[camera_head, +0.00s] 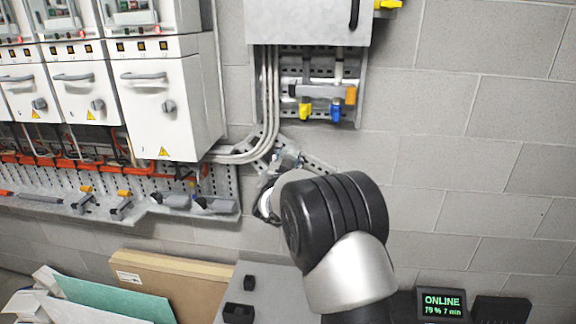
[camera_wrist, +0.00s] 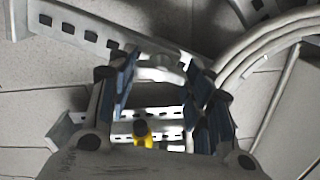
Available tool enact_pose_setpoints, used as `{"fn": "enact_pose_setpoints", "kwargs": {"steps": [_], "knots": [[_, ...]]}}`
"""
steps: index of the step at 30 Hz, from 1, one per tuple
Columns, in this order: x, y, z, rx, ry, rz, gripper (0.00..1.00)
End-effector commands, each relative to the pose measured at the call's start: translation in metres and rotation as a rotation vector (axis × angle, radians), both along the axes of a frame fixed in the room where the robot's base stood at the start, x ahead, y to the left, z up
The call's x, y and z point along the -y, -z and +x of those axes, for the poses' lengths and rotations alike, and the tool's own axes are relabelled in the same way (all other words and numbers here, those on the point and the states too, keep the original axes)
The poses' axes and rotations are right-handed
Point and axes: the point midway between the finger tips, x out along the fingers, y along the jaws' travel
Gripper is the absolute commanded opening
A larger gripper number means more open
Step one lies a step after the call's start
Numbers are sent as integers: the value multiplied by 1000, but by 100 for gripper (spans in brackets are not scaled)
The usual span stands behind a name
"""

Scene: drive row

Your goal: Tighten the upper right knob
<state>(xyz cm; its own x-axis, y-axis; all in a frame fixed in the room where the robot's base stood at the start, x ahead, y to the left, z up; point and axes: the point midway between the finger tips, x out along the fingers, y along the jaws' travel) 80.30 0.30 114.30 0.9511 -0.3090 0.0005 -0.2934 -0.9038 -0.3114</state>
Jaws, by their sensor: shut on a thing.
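My gripper (camera_wrist: 162,80) has its two blue-padded fingers on either side of a light grey metal knob (camera_wrist: 160,73), which I take to be the upper right knob. The fingers are closed on it. It sits beside a slotted grey rail (camera_wrist: 75,28) in the wrist view. My own wrist hides most of the gripper and the knob there. I cannot tell the knob's turn angle or how tight it is.
A perforated panel with yellow (camera_head: 305,111), blue (camera_head: 336,112) and orange (camera_head: 350,96) handles hangs above my gripper. Grey conduits (camera_head: 268,110) curve close by on its left. White cabinets (camera_head: 160,105) stand left. A cardboard sheet (camera_head: 185,283) leans below.

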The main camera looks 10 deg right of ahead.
Motion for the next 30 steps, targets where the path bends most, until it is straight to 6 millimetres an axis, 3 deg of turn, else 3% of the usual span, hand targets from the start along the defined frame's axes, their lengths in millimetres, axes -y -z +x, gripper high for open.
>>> {"fn": "enact_pose_setpoints", "kwargs": {"steps": [15, 30], "knots": [[1, 0, 0, 129, -1, 402, 23], [1, 0, 0, 175, -1, 542, 23]]}}
